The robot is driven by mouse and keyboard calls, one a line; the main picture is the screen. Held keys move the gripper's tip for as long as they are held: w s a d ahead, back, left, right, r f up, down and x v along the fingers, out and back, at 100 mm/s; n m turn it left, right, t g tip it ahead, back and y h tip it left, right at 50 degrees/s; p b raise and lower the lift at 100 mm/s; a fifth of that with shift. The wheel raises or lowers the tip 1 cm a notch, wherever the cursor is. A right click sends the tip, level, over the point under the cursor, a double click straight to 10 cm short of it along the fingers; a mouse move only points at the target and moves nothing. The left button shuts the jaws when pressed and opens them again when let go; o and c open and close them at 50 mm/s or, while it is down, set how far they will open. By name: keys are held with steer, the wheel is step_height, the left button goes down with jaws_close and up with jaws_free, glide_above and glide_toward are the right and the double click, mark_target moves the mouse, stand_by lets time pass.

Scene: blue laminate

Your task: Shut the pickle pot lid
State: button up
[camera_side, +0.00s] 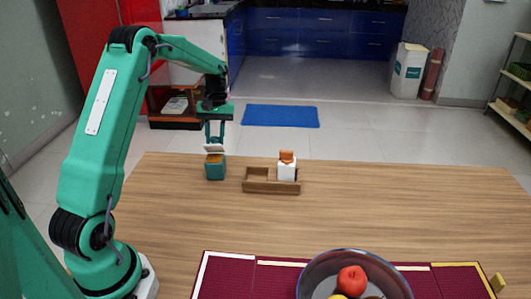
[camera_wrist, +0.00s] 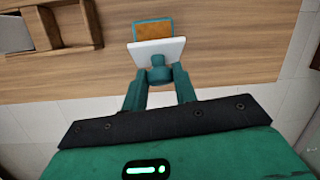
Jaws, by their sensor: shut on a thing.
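The pickle pot (camera_side: 216,172) is a small teal square pot with orange contents, standing on the wooden table at its far left. Its white lid (camera_side: 214,148) is above the pot, raised and apparently tilted, with the orange showing below it. My gripper (camera_side: 215,141) points down over the pot, shut on the lid's knob. In the wrist view, my gripper (camera_wrist: 159,76) has its fingers around the teal knob (camera_wrist: 158,60) of the white lid (camera_wrist: 150,48). The open pot (camera_wrist: 152,20) lies beyond it, partly hidden by the lid. I cannot tell whether lid and pot touch.
A wooden tray (camera_side: 258,187) stands just right of the pot, with a white pot with an orange top (camera_side: 287,171) in its right compartment. A bowl (camera_side: 318,276) of fruit stands on a dark red mat (camera_side: 228,277) at the front. The middle of the table is clear.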

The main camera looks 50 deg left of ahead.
steer(key=shift+s+d, duration=0.1)
steer(key=shift+d, duration=0.05)
steer(key=o, duration=1)
steer(key=shift+r, duration=0.15)
steer(key=shift+v, duration=3.75)
steer(key=shift+s, duration=0.1)
